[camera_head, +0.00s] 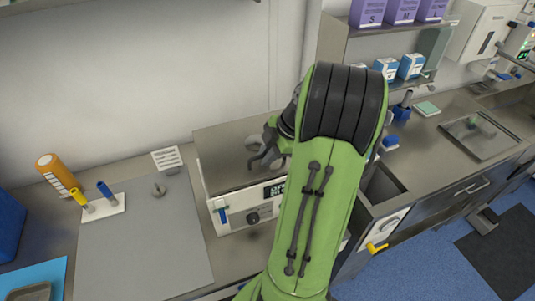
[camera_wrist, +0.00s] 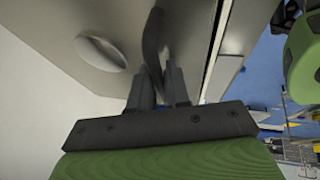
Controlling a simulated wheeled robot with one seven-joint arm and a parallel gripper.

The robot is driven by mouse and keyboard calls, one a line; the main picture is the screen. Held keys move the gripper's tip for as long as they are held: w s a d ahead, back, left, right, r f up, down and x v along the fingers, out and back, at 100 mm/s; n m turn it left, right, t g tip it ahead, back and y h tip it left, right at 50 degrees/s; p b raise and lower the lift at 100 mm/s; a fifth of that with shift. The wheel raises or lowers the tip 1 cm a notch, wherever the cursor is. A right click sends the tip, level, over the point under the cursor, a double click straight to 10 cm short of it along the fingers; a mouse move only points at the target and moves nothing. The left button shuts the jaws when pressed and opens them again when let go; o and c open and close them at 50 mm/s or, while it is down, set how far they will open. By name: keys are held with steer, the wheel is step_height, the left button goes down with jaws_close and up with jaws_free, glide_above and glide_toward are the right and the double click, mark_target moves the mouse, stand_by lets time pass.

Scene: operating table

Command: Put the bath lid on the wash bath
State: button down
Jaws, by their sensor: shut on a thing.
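The wash bath (camera_head: 236,222) is a white box with a dark display, a round knob and a blue-handled tap on its front. It stands on the bench at the middle of the head view. The bath lid (camera_head: 222,150) is a flat grey metal plate lying over the bath's top. It fills the upper part of the wrist view (camera_wrist: 90,20). My gripper (camera_head: 262,160) is over the lid. In the wrist view its fingers (camera_wrist: 158,85) are shut on the lid's dark handle (camera_wrist: 154,40). I cannot tell whether the lid touches the rim all round; my arm hides the right side.
A grey mat (camera_head: 150,240) lies left of the bath, with a small stand of yellow and blue tools (camera_head: 100,207) and an orange bottle (camera_head: 57,173). A small sign (camera_head: 167,159) stands behind. Glove boxes (camera_head: 402,10) are on the right shelf. A wall backs the bench.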

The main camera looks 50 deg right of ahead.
steer(key=c, duration=1)
jaws_free()
steer(key=shift+s, duration=0.1)
steer(key=p+v, duration=0.5)
steer(key=v, duration=1.1)
